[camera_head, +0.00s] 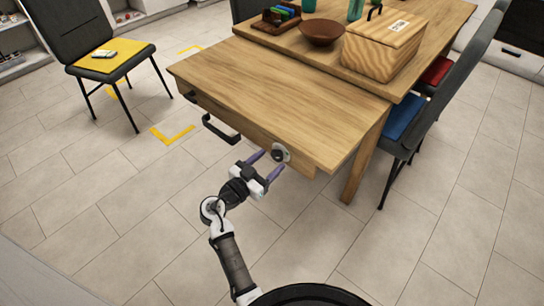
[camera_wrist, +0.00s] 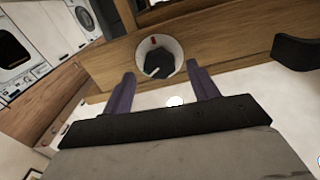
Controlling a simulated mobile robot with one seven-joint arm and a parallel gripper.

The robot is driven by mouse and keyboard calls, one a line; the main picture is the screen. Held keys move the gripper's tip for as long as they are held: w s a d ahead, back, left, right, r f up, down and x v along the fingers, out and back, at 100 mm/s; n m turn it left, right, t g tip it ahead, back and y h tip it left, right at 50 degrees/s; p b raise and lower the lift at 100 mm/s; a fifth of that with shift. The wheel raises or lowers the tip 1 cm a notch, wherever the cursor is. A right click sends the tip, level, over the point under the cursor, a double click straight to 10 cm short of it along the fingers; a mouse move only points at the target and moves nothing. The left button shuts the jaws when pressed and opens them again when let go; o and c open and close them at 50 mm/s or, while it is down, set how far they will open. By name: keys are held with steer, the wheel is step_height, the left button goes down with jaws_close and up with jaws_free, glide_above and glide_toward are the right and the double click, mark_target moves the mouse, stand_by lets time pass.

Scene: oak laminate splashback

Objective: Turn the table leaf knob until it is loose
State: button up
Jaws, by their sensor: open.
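The table leaf knob (camera_head: 280,154) is a round dark knob on a pale disc, on the front edge of the wooden table leaf (camera_head: 275,85). In the wrist view the knob (camera_wrist: 157,58) shows as a dark hollow face in a white ring, with a red mark at the ring's top. My gripper (camera_head: 265,164) is open, its two purple fingers pointing toward the knob. In the wrist view my gripper's fingertips (camera_wrist: 160,72) lie left and right of the knob's lower part. I cannot tell whether they touch it; nothing is held.
A black bar handle (camera_head: 220,130) sticks out from the table edge left of the knob. A wooden box (camera_head: 383,50) and brown bowl (camera_head: 321,32) stand on the tabletop. A dark chair with a blue seat (camera_head: 405,118) stands at right. The floor in front is clear.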

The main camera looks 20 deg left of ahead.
steer(key=shift+x, duration=1)
steer(key=c, duration=1)
steer(key=shift+n, duration=0.3)
